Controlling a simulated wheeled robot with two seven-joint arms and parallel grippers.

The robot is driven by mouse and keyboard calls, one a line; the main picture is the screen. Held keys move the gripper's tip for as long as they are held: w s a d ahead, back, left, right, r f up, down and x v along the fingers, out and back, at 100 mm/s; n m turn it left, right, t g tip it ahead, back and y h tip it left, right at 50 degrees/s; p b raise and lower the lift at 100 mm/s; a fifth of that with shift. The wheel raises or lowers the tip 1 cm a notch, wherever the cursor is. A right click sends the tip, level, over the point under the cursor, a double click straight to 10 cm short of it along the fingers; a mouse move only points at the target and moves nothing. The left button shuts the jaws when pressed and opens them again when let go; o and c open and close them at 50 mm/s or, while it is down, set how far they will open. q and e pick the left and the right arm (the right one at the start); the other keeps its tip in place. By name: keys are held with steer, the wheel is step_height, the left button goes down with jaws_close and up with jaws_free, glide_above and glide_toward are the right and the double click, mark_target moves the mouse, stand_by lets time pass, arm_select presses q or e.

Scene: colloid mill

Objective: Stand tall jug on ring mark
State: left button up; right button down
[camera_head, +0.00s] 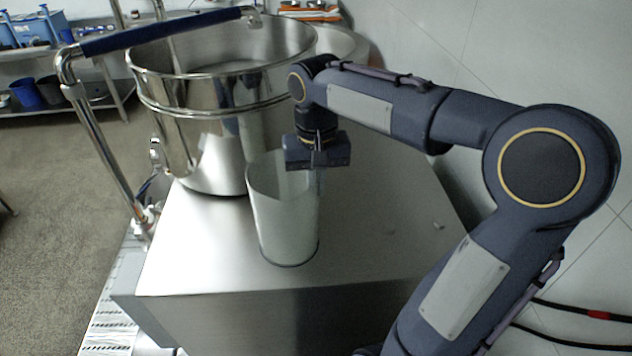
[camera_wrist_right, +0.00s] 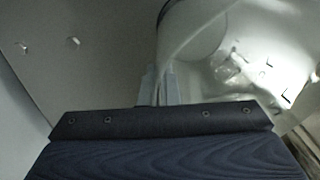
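The tall jug (camera_head: 282,222), a pale, open-topped metal vessel, is upright over the steel machine top, near its front edge. Its base is at or very close to the surface; I cannot tell if it touches. My right gripper (camera_head: 318,176) points down at the jug's right rim. In the right wrist view, the two fingers (camera_wrist_right: 158,86) are closed together on the jug's wall (camera_wrist_right: 178,35), one on either side. I cannot make out a separate ring mark; a dark curved line shows around the jug's base. My left gripper is out of view.
A large polished steel hopper (camera_head: 222,90) stands behind and left of the jug. A blue-gripped bar handle (camera_head: 160,32) reaches over it. The steel top (camera_head: 375,235) is free to the right of the jug. A shelf with blue containers (camera_head: 28,92) is far left.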

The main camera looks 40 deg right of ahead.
steer(key=c, duration=2.1)
jaws_free()
steer(key=shift+f, duration=0.25)
steer(key=o, duration=0.5)
steer(key=shift+c, duration=0.2)
steer(key=shift+r, duration=0.35)
step_height(320, 180, up, 12)
steer(key=shift+f, duration=0.1)
